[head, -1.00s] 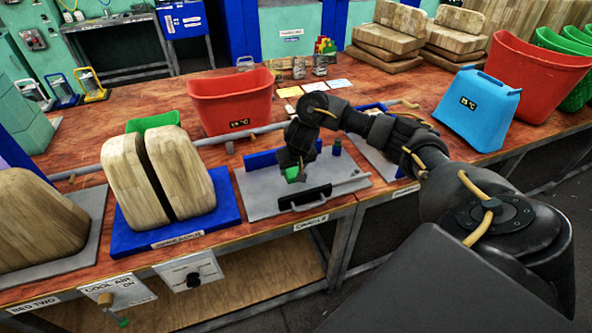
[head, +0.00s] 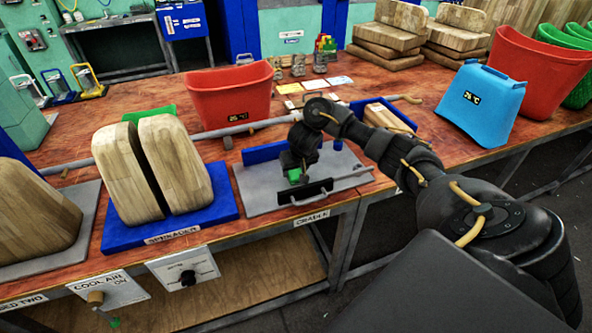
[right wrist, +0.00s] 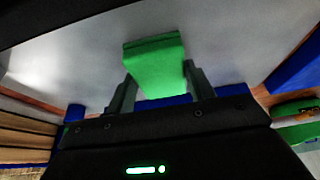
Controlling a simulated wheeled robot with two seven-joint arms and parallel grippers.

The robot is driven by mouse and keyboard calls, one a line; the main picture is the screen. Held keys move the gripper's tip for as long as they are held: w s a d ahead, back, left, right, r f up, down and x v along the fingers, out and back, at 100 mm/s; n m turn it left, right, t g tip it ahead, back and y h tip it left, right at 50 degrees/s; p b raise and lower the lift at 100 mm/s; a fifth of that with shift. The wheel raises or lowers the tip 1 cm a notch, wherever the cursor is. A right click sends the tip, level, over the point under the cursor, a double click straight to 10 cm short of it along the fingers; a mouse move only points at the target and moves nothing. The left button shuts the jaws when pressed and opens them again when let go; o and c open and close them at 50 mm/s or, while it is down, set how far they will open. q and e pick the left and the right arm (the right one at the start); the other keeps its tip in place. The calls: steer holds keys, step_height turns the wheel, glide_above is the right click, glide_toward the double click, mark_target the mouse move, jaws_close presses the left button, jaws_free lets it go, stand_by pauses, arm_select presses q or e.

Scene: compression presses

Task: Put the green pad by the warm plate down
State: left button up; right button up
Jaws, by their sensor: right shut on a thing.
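The green pad (right wrist: 155,62) is between the two fingers of my right gripper (right wrist: 160,88), which is shut on it. In the head view a small part of the green pad (head: 294,176) shows below my right gripper (head: 297,170). It is over the grey plate marked CRADLE (head: 258,195), behind the black handle at its front edge. I cannot tell whether the pad touches the plate. No plate can be told to be the warm one by its look. My left gripper is not in view.
A blue wall (head: 262,151) stands at the plate's back edge. The blue spreader base (head: 225,200) with two wooden blocks (head: 175,165) is to the left. A red bin (head: 228,97) is behind. A light blue bin (head: 480,102) stands at the right.

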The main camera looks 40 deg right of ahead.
steer(key=shift+f, duration=0.1)
steer(key=o, duration=0.9)
steer(key=shift+f, duration=0.1)
steer(key=p+v, duration=0.8)
steer(key=v, duration=0.4)
steer(key=shift+r, duration=0.2)
